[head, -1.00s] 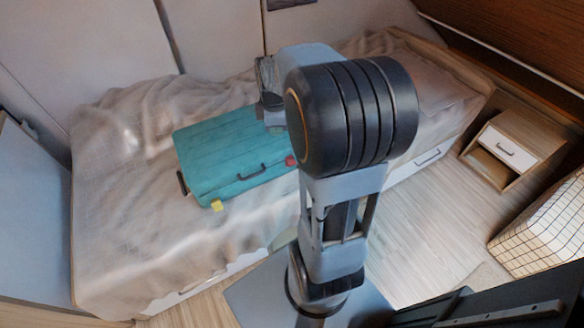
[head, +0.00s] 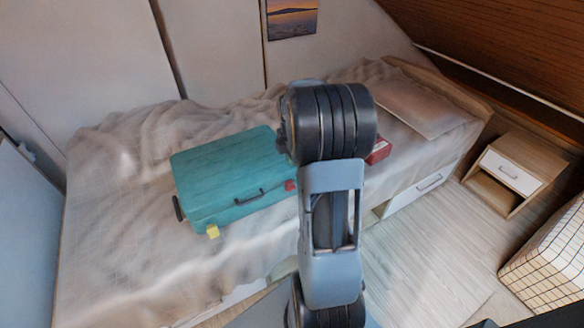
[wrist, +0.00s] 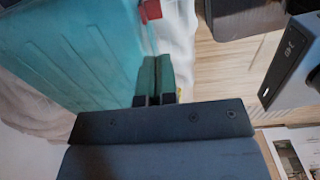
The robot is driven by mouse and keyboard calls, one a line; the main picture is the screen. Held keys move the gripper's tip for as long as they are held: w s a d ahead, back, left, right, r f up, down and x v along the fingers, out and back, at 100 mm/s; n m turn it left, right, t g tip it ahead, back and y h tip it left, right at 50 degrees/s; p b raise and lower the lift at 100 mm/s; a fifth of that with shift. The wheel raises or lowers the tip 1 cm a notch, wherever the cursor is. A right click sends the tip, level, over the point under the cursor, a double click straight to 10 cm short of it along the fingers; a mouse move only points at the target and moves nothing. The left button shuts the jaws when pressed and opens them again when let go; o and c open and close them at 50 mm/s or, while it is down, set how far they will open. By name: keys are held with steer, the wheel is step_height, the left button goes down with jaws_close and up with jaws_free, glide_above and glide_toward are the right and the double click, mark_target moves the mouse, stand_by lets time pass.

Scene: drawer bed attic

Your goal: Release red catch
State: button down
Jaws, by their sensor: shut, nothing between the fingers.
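A teal suitcase (head: 225,170) lies on the bed with its dark handle (head: 250,197) on the near side. The red catch (head: 290,186) is at the right end of that side, a yellow catch (head: 213,231) at the left end. In the wrist view the suitcase (wrist: 70,45) fills the upper left, and the red catch (wrist: 150,11) is at the top edge. My gripper (wrist: 155,62) is shut and empty, its fingertips beside the suitcase edge, apart from the red catch in the picture. In the head view my arm hides the gripper.
A red box (head: 378,150) lies on the bed (head: 110,220) right of my arm. A nightstand (head: 515,170) and a grid-patterned basket (head: 550,255) stand at the right. Floor (head: 430,240) between bed and basket is clear.

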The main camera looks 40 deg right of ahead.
mark_target(292, 188)
step_height(292, 188, down, 13)
steer(key=shift+r+b, duration=0.2)
steer(key=shift+b, duration=0.7)
steer(key=shift+f, duration=0.1)
